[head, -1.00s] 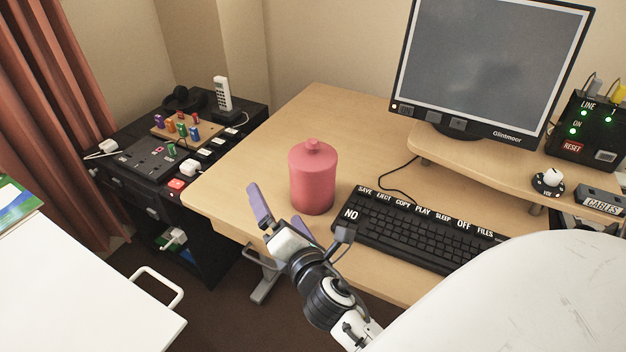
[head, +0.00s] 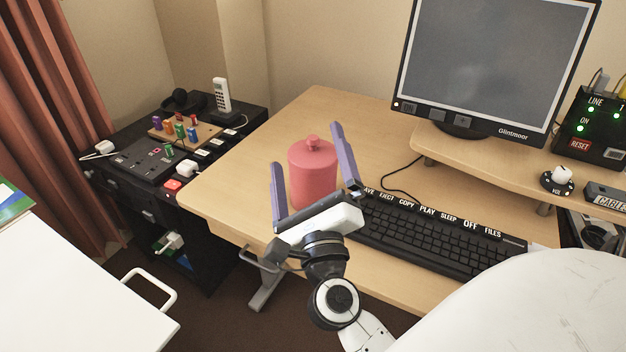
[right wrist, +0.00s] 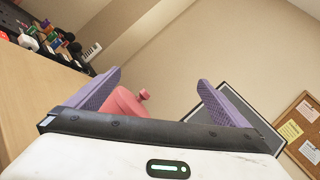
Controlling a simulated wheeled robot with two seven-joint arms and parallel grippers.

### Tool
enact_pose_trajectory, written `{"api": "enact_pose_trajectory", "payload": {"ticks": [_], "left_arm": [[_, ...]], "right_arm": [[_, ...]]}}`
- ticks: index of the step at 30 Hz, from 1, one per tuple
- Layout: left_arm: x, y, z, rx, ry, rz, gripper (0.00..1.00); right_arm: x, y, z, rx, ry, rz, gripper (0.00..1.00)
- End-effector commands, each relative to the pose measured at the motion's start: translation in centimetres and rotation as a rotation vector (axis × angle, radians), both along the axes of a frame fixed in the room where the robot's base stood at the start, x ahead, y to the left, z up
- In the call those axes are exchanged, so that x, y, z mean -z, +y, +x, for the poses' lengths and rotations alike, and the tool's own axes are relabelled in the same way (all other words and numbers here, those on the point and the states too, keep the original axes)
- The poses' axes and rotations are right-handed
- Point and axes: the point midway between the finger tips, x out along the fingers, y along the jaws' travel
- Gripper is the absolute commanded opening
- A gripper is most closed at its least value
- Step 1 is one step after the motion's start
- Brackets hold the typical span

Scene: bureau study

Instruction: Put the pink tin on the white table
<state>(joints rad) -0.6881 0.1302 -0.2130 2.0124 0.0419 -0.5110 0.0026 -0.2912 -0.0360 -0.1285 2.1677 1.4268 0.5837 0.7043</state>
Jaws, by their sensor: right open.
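The pink tin (head: 312,172), a lidded cylinder with a small knob, stands upright on the wooden desk (head: 240,172). My right gripper (head: 306,150) is open, with one purple finger on each side of the tin in the head view. I cannot tell whether either finger touches it. In the right wrist view, the tin (right wrist: 124,103) shows between the fingers, nearer the left one, its lower part hidden by the gripper body. A white table (head: 70,300) is at the lower left of the head view. My left gripper is not in view.
A black keyboard (head: 435,238) lies just right of the tin. A monitor (head: 490,65) stands behind on a raised shelf. A black cabinet (head: 205,215) with small gadgets stands left of the desk. The desk behind the tin is clear.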

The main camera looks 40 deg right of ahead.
Motion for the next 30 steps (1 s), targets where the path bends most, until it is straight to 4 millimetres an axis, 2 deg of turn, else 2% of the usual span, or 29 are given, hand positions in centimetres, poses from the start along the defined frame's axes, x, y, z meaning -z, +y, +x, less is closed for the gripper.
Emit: {"api": "enact_pose_trajectory", "payload": {"ticks": [1, 3, 6, 9, 11, 18, 26, 30], "left_arm": [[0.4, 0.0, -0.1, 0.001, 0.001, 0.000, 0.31], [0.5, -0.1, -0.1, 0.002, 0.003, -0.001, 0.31], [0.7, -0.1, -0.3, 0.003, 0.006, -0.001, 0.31], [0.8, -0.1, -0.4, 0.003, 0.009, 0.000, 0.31], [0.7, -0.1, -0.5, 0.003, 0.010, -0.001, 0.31], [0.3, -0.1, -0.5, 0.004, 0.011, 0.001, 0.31], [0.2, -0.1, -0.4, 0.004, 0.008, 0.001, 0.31], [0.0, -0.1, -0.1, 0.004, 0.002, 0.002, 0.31]], "right_arm": [[1.4, -0.9, -0.2, -0.010, -0.038, 0.171, 1.00], [3.1, -1.7, -0.4, -0.019, -0.085, 0.391, 1.00], [5.1, -2.3, -0.5, -0.021, -0.132, 0.616, 1.00], [6.3, -2.4, -0.5, -0.019, -0.157, 0.740, 1.00], [6.5, -2.6, -0.2, -0.020, -0.164, 0.771, 1.00], [6.5, -4.6, 2.7, -0.020, -0.164, 0.778, 1.00], [6.5, -5.8, 4.5, -0.020, -0.164, 0.776, 1.00], [6.3, -7.0, 6.5, -0.020, -0.165, 0.773, 1.00]]}}
